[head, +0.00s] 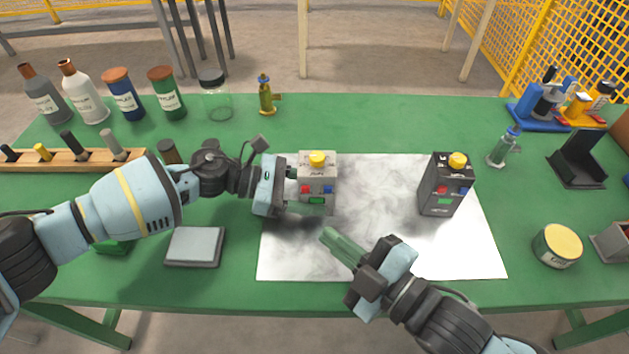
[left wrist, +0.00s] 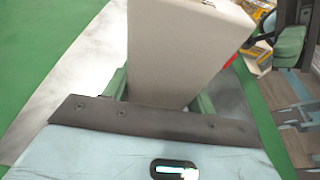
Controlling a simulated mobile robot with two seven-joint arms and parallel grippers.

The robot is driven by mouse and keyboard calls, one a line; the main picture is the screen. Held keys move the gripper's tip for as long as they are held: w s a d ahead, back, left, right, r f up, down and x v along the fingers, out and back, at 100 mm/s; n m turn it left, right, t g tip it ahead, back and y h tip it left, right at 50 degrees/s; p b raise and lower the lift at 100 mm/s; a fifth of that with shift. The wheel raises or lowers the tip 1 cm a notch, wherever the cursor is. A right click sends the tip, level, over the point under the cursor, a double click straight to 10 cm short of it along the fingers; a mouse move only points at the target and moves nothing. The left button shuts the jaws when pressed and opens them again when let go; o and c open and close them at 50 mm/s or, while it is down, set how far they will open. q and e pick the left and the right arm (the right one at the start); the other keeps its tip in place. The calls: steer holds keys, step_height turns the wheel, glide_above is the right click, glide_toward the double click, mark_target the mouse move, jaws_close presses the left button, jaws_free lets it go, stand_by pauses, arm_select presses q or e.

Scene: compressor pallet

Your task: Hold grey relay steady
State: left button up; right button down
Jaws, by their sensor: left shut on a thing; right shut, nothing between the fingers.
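The grey relay (head: 318,172) stands upright on the left part of a shiny metal sheet (head: 370,255). It has a yellow knob on top and red, blue and green parts on its front. My left gripper (head: 290,190) is shut on the grey relay from its left side. In the left wrist view the relay's pale body (left wrist: 180,55) sits between the two green fingers. My right gripper (head: 330,238) is shut and empty, over the sheet, in front of the grey relay and apart from it.
A dark relay (head: 440,188) with a yellow knob stands on the sheet's right part. Bottles (head: 122,95) and a glass jar (head: 214,95) line the back left. A grey pad (head: 195,247) lies front left, a yellow-lidded tin (head: 557,246) front right. The sheet's middle is clear.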

arm_select(q)
steer(key=o, duration=1.1)
steer(key=shift+c, duration=0.2)
